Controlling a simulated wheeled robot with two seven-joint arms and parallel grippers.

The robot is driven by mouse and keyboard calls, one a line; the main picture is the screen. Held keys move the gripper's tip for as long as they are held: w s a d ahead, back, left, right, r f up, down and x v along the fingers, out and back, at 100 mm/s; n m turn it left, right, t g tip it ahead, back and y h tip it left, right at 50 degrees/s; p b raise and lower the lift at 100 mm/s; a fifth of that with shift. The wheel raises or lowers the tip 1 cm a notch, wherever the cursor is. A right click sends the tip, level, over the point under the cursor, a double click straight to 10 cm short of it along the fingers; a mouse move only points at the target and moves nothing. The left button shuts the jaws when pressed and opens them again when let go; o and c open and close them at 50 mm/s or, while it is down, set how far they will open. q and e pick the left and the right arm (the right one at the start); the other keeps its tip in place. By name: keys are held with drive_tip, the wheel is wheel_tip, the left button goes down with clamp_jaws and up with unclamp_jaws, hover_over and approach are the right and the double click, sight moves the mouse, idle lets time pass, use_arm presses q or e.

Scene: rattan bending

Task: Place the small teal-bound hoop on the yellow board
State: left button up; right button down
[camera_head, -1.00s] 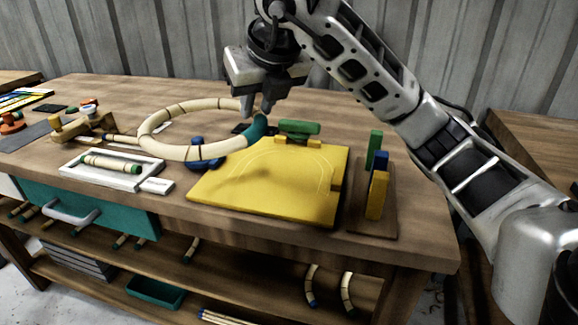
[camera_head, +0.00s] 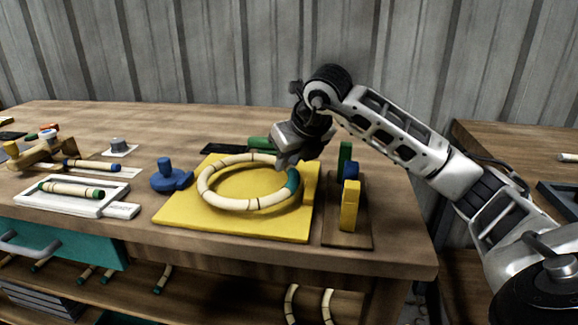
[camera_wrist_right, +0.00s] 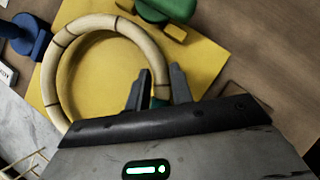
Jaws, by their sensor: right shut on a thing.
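The cream hoop (camera_head: 217,200) with dark bands and a teal binding (camera_head: 293,179) is over the middle of the yellow board (camera_head: 188,213). It looks nearly level; I cannot tell whether it touches the board. My right gripper (camera_head: 288,164) is shut on the hoop at the teal binding, on the hoop's right side. In the right wrist view the hoop (camera_wrist_right: 62,70) curves over the yellow board (camera_wrist_right: 205,60), and the fingers (camera_wrist_right: 158,92) close around the binding, mostly hidden. My left gripper is not in view.
A green piece (camera_head: 260,143) sits at the board's back edge. A rack with green, blue and yellow (camera_head: 350,205) blocks stands close on the right. A blue knobbed piece (camera_head: 168,176) is left of the board, and a white tray (camera_head: 60,206) lies farther left.

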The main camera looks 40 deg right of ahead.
drive_tip(key=shift+f, duration=0.55)
drive_tip(key=c, duration=1.2)
unclamp_jaws()
drive_tip(key=shift+c, duration=0.2)
